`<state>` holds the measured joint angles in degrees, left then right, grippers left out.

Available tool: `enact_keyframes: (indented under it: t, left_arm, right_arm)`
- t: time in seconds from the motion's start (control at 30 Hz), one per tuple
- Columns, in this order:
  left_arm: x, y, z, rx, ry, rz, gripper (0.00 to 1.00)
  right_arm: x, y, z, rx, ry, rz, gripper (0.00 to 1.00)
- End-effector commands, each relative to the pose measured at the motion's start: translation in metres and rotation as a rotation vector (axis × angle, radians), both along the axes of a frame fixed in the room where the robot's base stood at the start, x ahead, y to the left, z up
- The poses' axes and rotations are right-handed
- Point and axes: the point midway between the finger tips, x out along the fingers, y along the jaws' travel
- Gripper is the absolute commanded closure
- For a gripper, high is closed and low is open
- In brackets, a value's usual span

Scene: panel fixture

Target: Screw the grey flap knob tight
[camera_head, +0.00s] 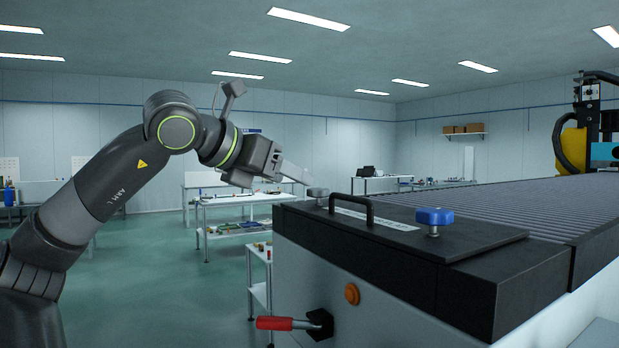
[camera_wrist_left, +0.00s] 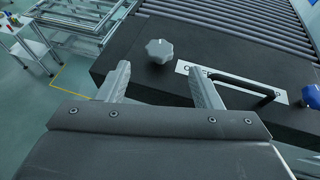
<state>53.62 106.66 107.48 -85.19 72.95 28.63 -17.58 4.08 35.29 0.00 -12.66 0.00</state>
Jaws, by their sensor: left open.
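The grey flap knob (camera_head: 318,192) is a small lobed knob on the left end of the black flap (camera_head: 460,240) on top of the machine. In the left wrist view the knob (camera_wrist_left: 159,50) stands beyond the fingertips, roughly centred between them. My left gripper (camera_head: 300,175) is open and empty, close to the knob on its upper left side. Its two fingers (camera_wrist_left: 160,80) point toward the knob and appear apart from it. My right gripper is not in view.
A black bar handle (camera_head: 352,205) and a blue knob (camera_head: 434,216) stand on the same flap. A red lever (camera_head: 275,323) and an orange button (camera_head: 352,293) are on the machine's front. Rollers (camera_head: 520,205) lie behind. The air above the flap is clear.

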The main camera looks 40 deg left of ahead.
Motion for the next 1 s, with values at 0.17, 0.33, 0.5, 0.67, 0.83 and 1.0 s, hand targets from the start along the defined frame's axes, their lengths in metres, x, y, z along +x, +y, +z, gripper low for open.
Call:
enact_keyframes:
  t: [0.17, 0.33, 0.5, 0.67, 0.83, 1.0]
  left_arm:
    - [0.032, -0.002, -0.010, -0.003, 0.003, -0.005, 0.41]
    - [0.049, -0.002, -0.018, -0.002, 0.001, -0.002, 0.41]
    - [0.057, -0.002, -0.023, -0.003, 0.001, -0.001, 0.41]
    - [0.059, -0.002, -0.024, -0.001, 0.000, 0.000, 0.41]
    - [0.058, -0.002, -0.024, -0.001, 0.000, 0.000, 0.41]
    - [0.058, -0.002, -0.024, -0.001, 0.000, 0.000, 0.63]
  right_arm:
    - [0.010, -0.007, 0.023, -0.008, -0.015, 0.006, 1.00]
    - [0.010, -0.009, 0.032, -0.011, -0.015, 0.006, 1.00]
    - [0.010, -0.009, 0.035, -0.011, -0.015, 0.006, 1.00]
    - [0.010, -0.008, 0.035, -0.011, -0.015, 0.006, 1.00]
    - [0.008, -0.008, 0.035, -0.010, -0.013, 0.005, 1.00]
    - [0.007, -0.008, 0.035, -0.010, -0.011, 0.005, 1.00]
